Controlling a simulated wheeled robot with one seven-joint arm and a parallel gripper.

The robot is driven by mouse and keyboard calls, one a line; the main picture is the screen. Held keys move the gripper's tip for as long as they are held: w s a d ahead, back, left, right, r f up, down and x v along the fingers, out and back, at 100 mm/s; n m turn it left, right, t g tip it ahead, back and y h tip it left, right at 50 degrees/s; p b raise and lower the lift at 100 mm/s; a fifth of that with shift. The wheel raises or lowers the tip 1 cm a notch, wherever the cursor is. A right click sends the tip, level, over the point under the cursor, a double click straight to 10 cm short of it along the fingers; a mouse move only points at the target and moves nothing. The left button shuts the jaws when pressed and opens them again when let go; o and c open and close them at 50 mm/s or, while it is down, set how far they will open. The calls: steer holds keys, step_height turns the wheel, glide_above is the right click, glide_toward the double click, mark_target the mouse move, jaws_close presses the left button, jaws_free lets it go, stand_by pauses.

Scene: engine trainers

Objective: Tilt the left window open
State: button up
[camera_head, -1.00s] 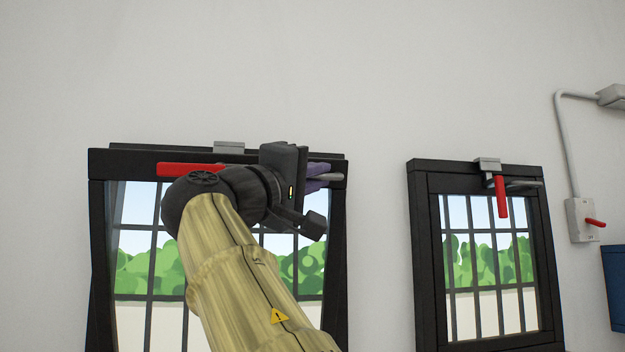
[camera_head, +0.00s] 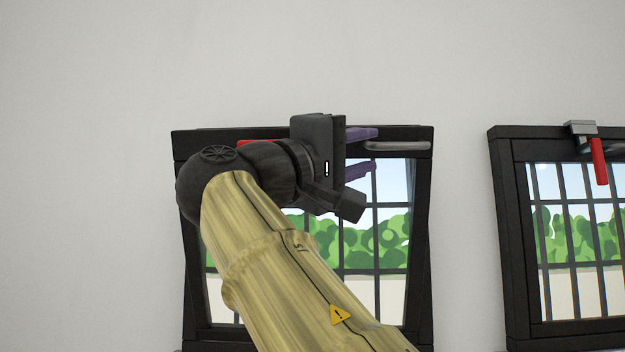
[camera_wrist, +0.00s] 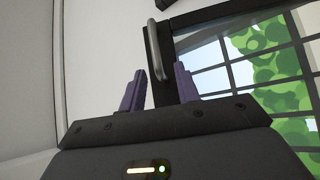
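The left window (camera_head: 424,250) has a black frame and barred panes. Its sash looks tilted, with the top leaning out from the wall towards me. A grey bar handle (camera_head: 398,146) is at its upper right, and it also shows in the wrist view (camera_wrist: 153,48). A red lever (camera_head: 257,142) on the top rail is mostly hidden behind my arm. My gripper (camera_head: 376,150) is at the top of this window, its purple fingers spread apart. In the wrist view the fingers (camera_wrist: 160,70) are open and empty, with the handle beyond their tips.
A second black-framed window (camera_head: 517,250) is to the right, with a hanging red lever (camera_head: 599,161) and a grey bracket at its top. The white wall above and between the windows is bare. My arm hides much of the left window.

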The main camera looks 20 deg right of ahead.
steer(key=b+v, duration=0.1)
steer(key=v, duration=0.8)
steer(key=shift+s+b, duration=0.2)
steer(key=shift+b, duration=0.15)
steer(key=shift+a, duration=0.15)
